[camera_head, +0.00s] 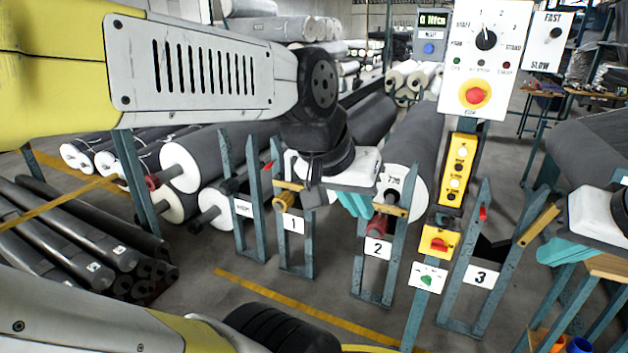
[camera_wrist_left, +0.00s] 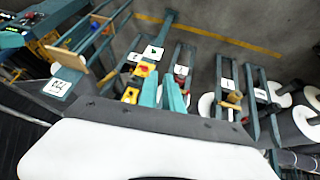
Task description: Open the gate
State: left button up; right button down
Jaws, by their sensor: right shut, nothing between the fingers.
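No single part is clearly marked as the gate. Teal stands carry plates 1 (camera_head: 293,225), 2 (camera_head: 377,248) and 3 (camera_head: 481,277). Stand 1 has a short yellow-brown bar (camera_head: 287,186), and stand 3 has a tilted one (camera_head: 540,224). My left gripper (camera_head: 356,204) is in front of the roll behind stand 2. Its teal fingers (camera_wrist_left: 162,90) show a narrow gap in the left wrist view, with nothing between them. My right gripper (camera_head: 565,251) is shut and empty at the right, beside the tilted bar. My left arm hides part of the rolls.
A control panel (camera_head: 484,60) with a dial and a red button stands above a yellow button box (camera_head: 459,168) on a teal post. Dark rolls (camera_head: 70,235) lie at the left.

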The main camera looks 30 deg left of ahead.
aim_at(284, 183)
jog(key=i+j+z, duration=0.1)
jog(key=j, duration=0.55)
jog(key=i+j+z, duration=0.1)
jog(key=i+j, duration=0.15)
jog(key=j, duration=0.4)
jog(key=i+j, duration=0.15)
jog(key=j, duration=0.55)
jog(key=i+j+z, duration=0.15)
jog(key=j, duration=0.5)
jog(key=i+j+z, duration=0.1)
jog(key=j, duration=0.6)
jog(key=j+z, duration=0.1)
jog(key=j, duration=0.55)
jog(key=i+j, duration=0.25)
